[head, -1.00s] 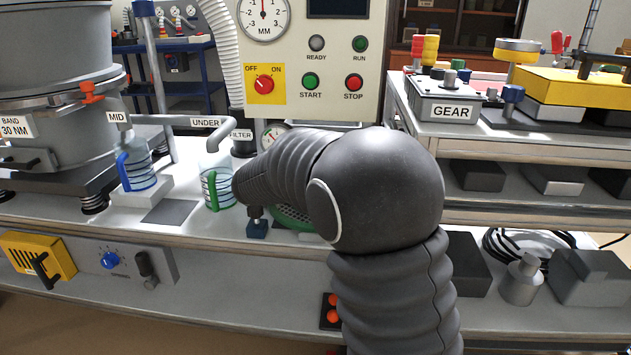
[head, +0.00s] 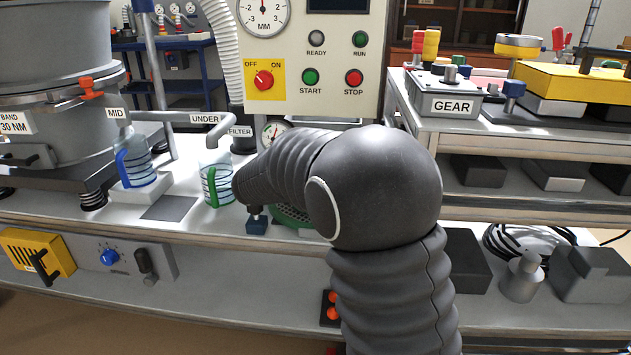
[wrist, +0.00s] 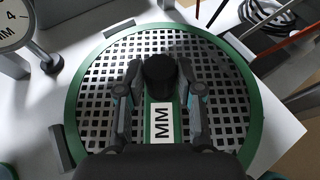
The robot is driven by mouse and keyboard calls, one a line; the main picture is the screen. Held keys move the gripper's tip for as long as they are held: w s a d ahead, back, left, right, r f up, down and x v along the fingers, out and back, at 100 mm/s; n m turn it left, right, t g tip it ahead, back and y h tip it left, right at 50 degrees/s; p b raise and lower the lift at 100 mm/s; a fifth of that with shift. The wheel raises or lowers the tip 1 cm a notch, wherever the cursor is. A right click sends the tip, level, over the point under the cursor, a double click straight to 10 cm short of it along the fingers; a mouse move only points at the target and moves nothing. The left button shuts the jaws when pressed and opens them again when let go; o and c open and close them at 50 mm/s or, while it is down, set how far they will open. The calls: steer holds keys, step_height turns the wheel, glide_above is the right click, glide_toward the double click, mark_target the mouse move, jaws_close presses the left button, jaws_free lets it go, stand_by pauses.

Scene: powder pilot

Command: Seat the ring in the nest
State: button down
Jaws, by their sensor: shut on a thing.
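I cannot make out the nest; what lies under the ring is hidden.
A jug with a green handle (head: 215,180) stands left of my arm on the bench. A dial gauge (wrist: 18,28) stands close to the ring's upper left. The control panel (head: 310,80) rises behind. The shelf with the GEAR box (head: 450,107) is at the right.

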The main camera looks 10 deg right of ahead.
steer(key=c, duration=0.7)
jaws_free()
steer(key=shift+a, duration=0.1)
steer(key=v, duration=1.1)
steer(key=shift+s+a+r, duration=0.15)
steer(key=shift+s+a, duration=0.05)
steer(key=shift+s, duration=0.1)
steer(key=s+d+m+g+y, duration=0.2)
steer(key=s+d+m, duration=0.35)
steer(key=s, duration=0.25)
steer(key=s+d+m+g+y, duration=0.2)
steer(key=s+d+m, duration=0.3)
steer(key=s+m, duration=0.3)
steer(key=shift+s+a+f+m+t+y+p, duration=0.1)
steer(key=shift+s+a+f+m+y+p, duration=0.5)
steer(key=shift+s+m, duration=1.85)
steer(key=shift+s+a+f+m+t+y+b, duration=0.1)
steer(key=shift+s+f+m+y, duration=0.7)
steer(key=shift+s+m+y, duration=1.5)
steer(key=shift+s+a+f+m+t+y+p, duration=0.1)
steer(key=shift+s+a+f+m+p, duration=0.45)
steer(key=shift+s+m, duration=1.95)
